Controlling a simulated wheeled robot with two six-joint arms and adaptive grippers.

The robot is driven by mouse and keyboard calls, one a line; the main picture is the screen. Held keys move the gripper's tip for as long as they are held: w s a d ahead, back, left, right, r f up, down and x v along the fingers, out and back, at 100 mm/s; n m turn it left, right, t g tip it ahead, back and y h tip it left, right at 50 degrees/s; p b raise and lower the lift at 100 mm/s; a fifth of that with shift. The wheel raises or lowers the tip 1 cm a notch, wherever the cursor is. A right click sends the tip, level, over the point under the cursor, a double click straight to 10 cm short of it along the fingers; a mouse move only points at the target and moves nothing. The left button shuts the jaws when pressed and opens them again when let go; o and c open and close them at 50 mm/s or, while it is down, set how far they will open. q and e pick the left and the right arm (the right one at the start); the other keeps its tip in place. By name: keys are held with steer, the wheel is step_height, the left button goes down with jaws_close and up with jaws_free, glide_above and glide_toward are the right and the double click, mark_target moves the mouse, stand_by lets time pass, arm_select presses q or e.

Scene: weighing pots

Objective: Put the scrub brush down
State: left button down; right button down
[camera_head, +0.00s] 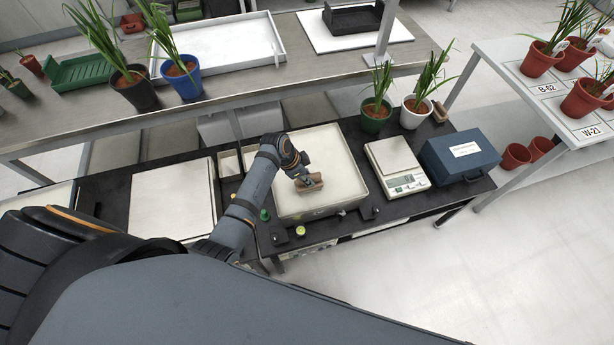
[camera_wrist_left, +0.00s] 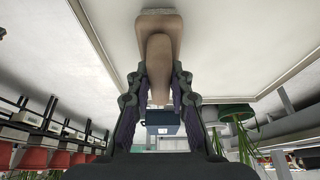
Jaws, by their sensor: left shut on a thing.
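My left gripper (camera_head: 303,174) reaches over the large pale tray (camera_head: 335,148) on the low black bench. It is shut on the scrub brush (camera_head: 311,185), a small brown block, in the head view. In the left wrist view the brush (camera_wrist_left: 160,45) shows as a tan wooden body with pale bristles at the top edge, its handle between the two fingers of the gripper (camera_wrist_left: 158,85). The pale tray surface lies behind it there. I cannot tell whether the brush touches the tray. My right gripper is not in view.
A scale (camera_head: 394,165) and a blue case (camera_head: 459,160) stand right of the tray. A green pot plant (camera_head: 376,115) and a white pot plant (camera_head: 415,113) stand behind. A green bottle (camera_head: 264,215) and a yellow-green round item (camera_head: 300,231) sit at the tray's front left. A pale square board (camera_head: 172,198) lies left.

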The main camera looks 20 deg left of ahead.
arm_select(q)
steer(key=c, duration=1.2)
jaws_free()
steer(key=shift+f, duration=0.15)
steer(key=v, duration=1.2)
steer(key=shift+p, duration=0.3)
steer(key=shift+a, duration=0.1)
